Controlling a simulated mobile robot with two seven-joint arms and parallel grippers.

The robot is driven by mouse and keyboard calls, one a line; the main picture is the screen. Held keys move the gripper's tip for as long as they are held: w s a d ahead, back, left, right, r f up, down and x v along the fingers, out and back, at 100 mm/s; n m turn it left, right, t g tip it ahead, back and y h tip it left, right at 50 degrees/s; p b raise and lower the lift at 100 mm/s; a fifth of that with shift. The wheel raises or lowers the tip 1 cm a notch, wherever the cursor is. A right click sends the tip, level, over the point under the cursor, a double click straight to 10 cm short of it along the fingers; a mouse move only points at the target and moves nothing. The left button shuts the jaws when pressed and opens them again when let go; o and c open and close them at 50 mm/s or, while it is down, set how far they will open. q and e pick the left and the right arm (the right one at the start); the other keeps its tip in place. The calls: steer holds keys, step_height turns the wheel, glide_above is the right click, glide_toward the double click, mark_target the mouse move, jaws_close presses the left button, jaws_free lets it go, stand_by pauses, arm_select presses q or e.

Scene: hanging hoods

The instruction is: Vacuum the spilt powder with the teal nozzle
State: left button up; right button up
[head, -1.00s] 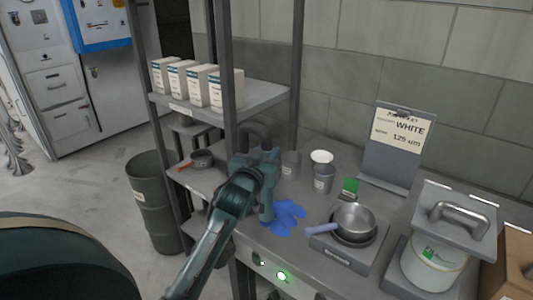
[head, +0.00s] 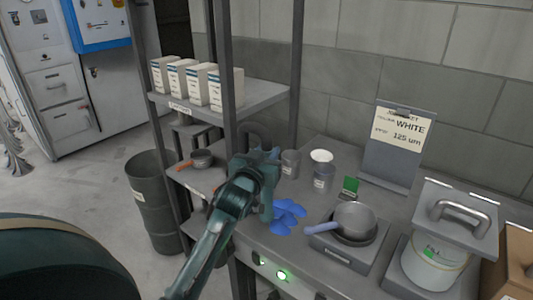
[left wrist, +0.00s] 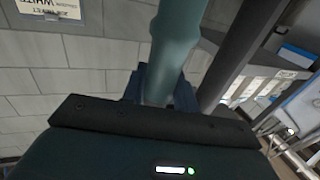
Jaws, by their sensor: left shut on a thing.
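My left gripper (head: 264,162) is over the left part of the bench, its dark blue fingers (left wrist: 160,88) shut around the teal nozzle (left wrist: 177,45). In the head view the nozzle (head: 266,207) points down at the left edge of a bright blue patch on the bench, which looks like the spilt powder (head: 287,216). I cannot tell whether the nozzle tip touches the bench. The gripper and nozzle may hide part of the patch. My right gripper is not in view.
A pan (head: 354,220) on a hotplate stands right of the powder. Behind are grey cups (head: 290,163), a white-topped cup (head: 322,172) and a green block (head: 350,187). A shelf post (head: 226,80) rises close left of the gripper. A lidded tub (head: 432,262) is at right.

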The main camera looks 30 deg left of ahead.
arm_select(q)
steer(key=shift+d, duration=0.1)
steer(key=shift+s+d+r, duration=0.1)
steer(key=shift+d, duration=1)
steer(key=shift+s+d, duration=0.1)
steer(key=shift+d, duration=1)
steer(key=shift+w, duration=0.1)
steer(key=shift+w+d, duration=0.15)
steer(key=shift+w, duration=2.1)
steer(key=shift+w+a+p, duration=0.15)
steer(key=shift+a+p, duration=0.4)
steer(key=shift+a, duration=1.75)
